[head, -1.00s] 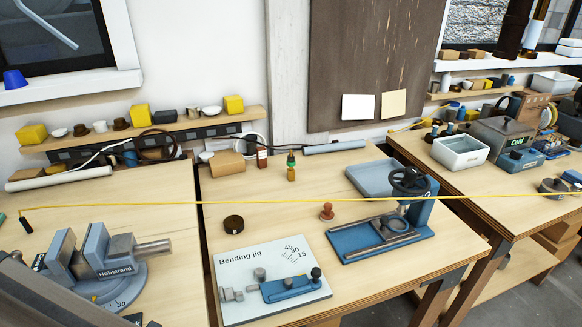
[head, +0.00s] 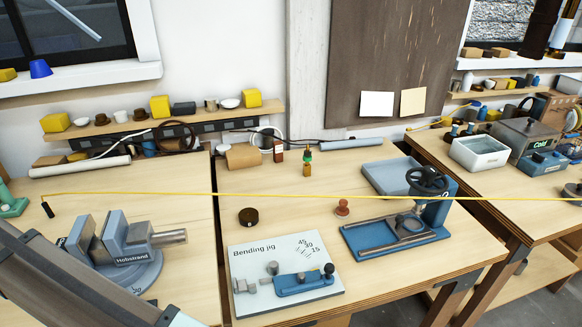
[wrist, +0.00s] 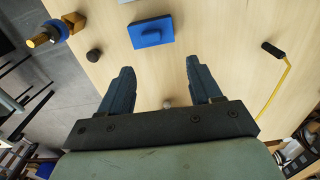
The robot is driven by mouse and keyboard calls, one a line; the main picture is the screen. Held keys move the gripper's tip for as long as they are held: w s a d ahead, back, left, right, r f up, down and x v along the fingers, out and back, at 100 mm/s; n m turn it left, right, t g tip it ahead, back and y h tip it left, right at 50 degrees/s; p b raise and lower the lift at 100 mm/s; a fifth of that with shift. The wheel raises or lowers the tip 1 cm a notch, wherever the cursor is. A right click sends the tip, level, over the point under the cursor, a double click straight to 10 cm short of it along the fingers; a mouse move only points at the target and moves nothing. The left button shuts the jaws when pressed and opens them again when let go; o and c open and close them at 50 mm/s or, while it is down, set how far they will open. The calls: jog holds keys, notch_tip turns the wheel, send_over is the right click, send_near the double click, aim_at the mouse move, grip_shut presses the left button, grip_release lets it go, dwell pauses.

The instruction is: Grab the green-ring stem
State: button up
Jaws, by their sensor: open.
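A brass cylinder with a blue ring (wrist: 46,37) lies at the upper left there. The fingertips are out of sight in the head view.
In the wrist view, a blue block (wrist: 152,31) lies beyond the fingers, a dark round piece (wrist: 94,55) to the left. A yellow cord (wrist: 278,92) runs at the right. The head view shows the vise (head: 115,258), bending jig (head: 285,275) and blue press (head: 395,232).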

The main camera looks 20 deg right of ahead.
jog(key=w+d+m, duration=0.4)
jog(key=w+d, duration=1.7)
jog(key=w, duration=0.1)
jog(key=w+d+m, duration=0.2)
jog(key=w+d, duration=0.4)
jog(key=d, duration=0.7)
jog(key=w+d+m, duration=0.1)
jog(key=w+d, duration=0.5)
jog(key=d, duration=0.6)
jog(key=w+d+m, duration=0.3)
jog(key=d, duration=1.4)
jog(key=n+t+y, duration=0.1)
jog(key=t+y, duration=0.2)
send_near(309, 150)
jog(key=x, duration=0.6)
jog(key=shift+w+d+f, duration=0.15)
jog(key=shift+w, duration=0.25)
jog(key=shift+s+x, duration=0.15)
jog(key=shift+x, duration=1.15)
jog(key=shift+s+x, duration=0.15)
jog(key=shift+x, duration=1.15)
